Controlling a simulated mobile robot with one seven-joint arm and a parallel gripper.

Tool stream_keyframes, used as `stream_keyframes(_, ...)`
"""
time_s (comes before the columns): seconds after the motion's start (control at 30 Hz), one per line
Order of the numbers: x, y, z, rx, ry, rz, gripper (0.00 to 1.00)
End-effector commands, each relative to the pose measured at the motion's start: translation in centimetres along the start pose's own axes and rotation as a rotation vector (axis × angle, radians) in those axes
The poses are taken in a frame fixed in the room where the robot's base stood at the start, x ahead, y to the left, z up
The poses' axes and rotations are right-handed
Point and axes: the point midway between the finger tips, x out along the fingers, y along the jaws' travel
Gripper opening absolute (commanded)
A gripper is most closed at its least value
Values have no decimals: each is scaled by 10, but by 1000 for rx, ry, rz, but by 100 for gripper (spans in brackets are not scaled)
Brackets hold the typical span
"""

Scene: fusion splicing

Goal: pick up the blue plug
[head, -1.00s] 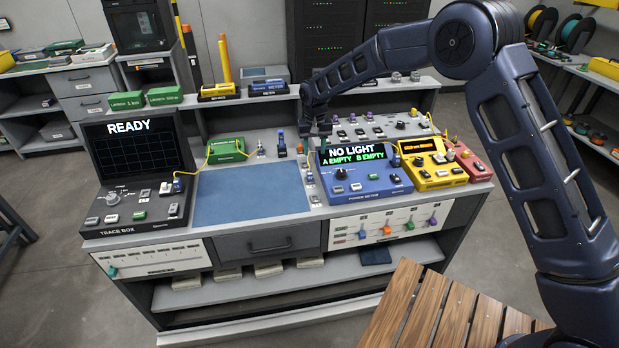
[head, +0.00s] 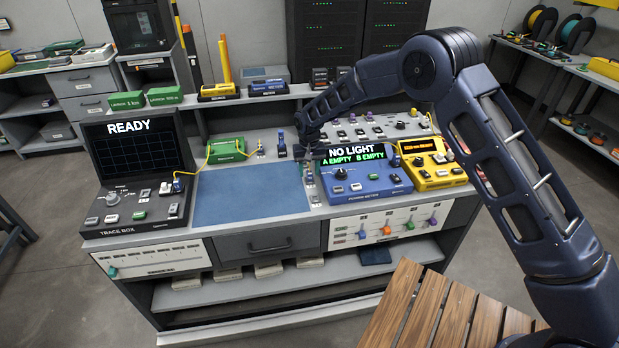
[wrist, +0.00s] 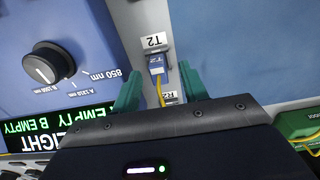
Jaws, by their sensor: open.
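A small blue plug (wrist: 157,65) with a yellow cable sits at the spot labelled T2 in the wrist view, on the grey strip between the power meter and the blue mat. My gripper (wrist: 160,88) is open and empty. Its two green fingers stand on either side of the yellow cable and the plug's near end, with the plug's body just beyond the fingertips. I cannot tell the height gap. In the head view my gripper (head: 307,160) is low at the left edge of the power meter, and the plug is too small to make out.
The blue power meter (head: 362,193) reads NO LIGHT, close beside my gripper. The blue mat (head: 250,193) is bare. A green box (head: 225,150) with a yellow cable stands behind it. The trace box (head: 135,210) is at left, a yellow meter (head: 437,172) at right.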

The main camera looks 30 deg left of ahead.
Motion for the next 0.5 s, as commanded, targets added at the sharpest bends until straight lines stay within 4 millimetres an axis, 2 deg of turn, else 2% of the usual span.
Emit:
stream_keyframes(0.1,14,1,0,1,-2,1,44)
stream_keyframes(0.37,17,1,0,1,0,0,44)
stream_keyframes(0.5,17,1,0,1,0,0,16)
